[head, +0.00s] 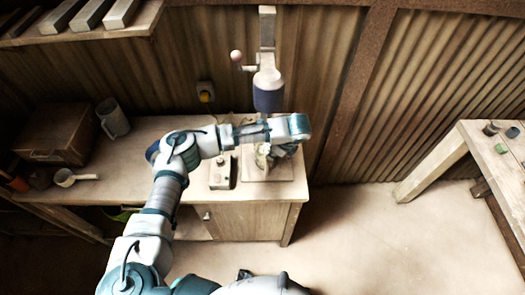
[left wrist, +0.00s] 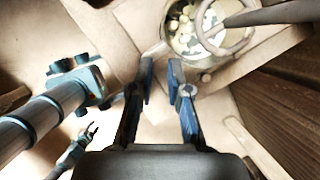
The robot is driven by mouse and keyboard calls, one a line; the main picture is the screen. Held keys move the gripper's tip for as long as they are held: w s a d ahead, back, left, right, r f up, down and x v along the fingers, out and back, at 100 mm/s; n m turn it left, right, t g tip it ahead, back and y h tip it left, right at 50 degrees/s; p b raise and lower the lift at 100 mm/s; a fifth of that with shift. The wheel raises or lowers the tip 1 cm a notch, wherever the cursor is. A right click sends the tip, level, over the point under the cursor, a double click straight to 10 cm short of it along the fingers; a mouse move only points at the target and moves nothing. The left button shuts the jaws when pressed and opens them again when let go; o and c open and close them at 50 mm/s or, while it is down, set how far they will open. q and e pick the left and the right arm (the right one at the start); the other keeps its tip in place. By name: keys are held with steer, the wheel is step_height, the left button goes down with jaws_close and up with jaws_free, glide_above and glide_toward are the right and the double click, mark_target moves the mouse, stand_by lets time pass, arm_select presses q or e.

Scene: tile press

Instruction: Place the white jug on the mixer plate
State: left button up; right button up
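A pale grey-white jug (head: 113,118) with a handle stands upright on the bench at the left in the head view, beside a wooden box. The mixer (head: 268,92) hangs from a post above a square plate (head: 283,172) on the bench. A pale object stands on that plate, mostly hidden by my left arm. The left wrist view shows a round container (left wrist: 203,58) with pale chunks inside and a ring-ended rod over it. My left gripper (left wrist: 161,75) is open and empty, beside the container. My right gripper (left wrist: 92,130) is small in the left wrist view, its fingertips apart.
A switch box (head: 221,172) sits left of the plate. A wooden box (head: 56,135) and a white ladle (head: 68,178) are at the bench's left. A shelf (head: 85,32) holds blocks above. Another table (head: 500,165) stands at the right, with open floor between.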

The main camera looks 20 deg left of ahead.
arm_select(q)
steer(key=s+d, duration=0.3)
steer(key=d, duration=0.5)
steer(key=shift+b, duration=0.35)
